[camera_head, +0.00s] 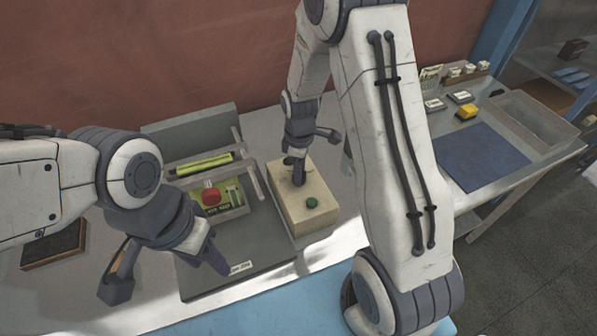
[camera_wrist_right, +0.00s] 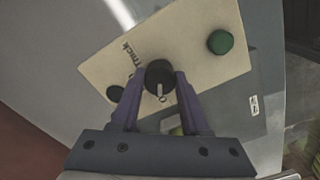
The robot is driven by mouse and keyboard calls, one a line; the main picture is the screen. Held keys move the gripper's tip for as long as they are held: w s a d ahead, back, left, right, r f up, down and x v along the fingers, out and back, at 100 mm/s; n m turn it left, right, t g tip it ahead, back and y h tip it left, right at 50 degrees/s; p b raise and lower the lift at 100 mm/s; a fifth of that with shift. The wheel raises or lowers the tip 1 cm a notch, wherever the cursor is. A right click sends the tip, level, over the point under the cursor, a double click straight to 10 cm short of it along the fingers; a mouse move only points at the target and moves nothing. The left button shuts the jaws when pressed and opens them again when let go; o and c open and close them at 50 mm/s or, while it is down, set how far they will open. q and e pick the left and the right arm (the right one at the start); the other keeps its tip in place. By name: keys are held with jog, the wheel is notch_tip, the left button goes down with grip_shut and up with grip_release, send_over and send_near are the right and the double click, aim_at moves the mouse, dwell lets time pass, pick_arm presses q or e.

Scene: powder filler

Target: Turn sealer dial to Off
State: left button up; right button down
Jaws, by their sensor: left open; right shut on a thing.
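The sealer is a cream box (camera_head: 318,222) with a green button (camera_head: 311,203), near the middle of the head view. The right wrist view shows its cream top (camera_wrist_right: 190,45), the green button (camera_wrist_right: 220,42) and a round black dial (camera_wrist_right: 158,73). The dial's pale pointer points toward the bottom of that view. My right gripper (camera_head: 298,177) reaches down onto the box, and its two purple fingers (camera_wrist_right: 160,88) are shut on the dial from both sides. The dial is hidden in the head view. My left gripper (camera_head: 217,261) is open and empty above the grey plate's front.
Left of the sealer is a grey machine (camera_head: 190,130) with a red knob (camera_head: 211,196) and a yellow-green strip (camera_head: 204,165). A dark tray (camera_head: 52,248) lies at far left. At right are a blue mat (camera_head: 482,158), a grey bin (camera_head: 535,120) and a yellow block (camera_head: 467,111).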

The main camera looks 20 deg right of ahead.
jog(key=shift+w+a+r, duration=0.1)
jog(key=shift+w+r, duration=0.05)
jog(key=shift+w, duration=0.15)
jog(key=c, duration=0.6)
grip_release()
jog(key=shift+o, duration=1)
jog(key=shift+a, duration=0.1)
jog(key=shift+s, duration=0.15)
notch_tip(320, 180, up, 10)
jog(key=b, duration=0.2)
jog(key=shift+r, duration=0.15)
